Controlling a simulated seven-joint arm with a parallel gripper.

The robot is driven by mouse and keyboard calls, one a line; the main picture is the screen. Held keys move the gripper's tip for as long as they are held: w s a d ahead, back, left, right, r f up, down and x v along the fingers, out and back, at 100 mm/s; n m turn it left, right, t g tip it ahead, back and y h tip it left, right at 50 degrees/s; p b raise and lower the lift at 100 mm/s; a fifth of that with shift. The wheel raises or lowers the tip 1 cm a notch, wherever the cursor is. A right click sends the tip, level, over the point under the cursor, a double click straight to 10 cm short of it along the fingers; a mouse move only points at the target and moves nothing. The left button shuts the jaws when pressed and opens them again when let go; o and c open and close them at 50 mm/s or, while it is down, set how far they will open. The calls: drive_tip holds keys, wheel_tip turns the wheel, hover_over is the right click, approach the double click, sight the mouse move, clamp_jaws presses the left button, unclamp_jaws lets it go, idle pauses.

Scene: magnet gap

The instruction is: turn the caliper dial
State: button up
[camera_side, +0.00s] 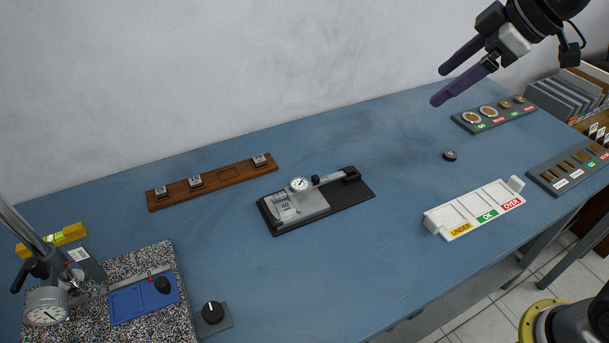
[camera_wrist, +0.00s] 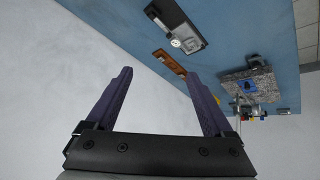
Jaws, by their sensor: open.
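The caliper device (camera_side: 314,202) lies on a black base in the middle of the blue table. Its round white dial (camera_side: 298,184) stands up near its left end, behind a grey block marked 40 (camera_side: 285,206). A small black knob (camera_side: 315,180) sits just right of the dial. In the wrist view the dial (camera_wrist: 177,43) shows small near the top. My gripper (camera_side: 438,86) is open and empty, with its two purple fingers apart. It is high above the table, to the right of the caliper device and clear of it. Its fingers (camera_wrist: 160,73) also show in the wrist view.
A brown rack (camera_side: 213,187) with several weights stands behind left. A granite plate (camera_side: 100,290) with a gauge stand is front left, beside a black knob (camera_side: 212,312). A white UNDER/OK/OVER tray (camera_side: 473,208) and small black disc (camera_side: 450,155) lie right. Table around the caliper is clear.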

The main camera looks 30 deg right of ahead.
drive_tip(key=w+a+f+n, duration=0.2)
drive_tip(key=w+a+f, duration=0.15)
drive_tip(key=w, duration=0.35)
drive_tip(key=g, duration=0.4)
hover_over(300, 183)
drive_tip(key=s+d, duration=0.3)
drive_tip(key=d, duration=0.2)
wheel_tip(300, 183, down, 14)
drive_tip(key=shift+n+y, duration=0.4)
drive_tip(key=shift+y, duration=0.1)
drive_tip(key=x, duration=1.3)
drive_tip(key=shift+f, duration=0.25)
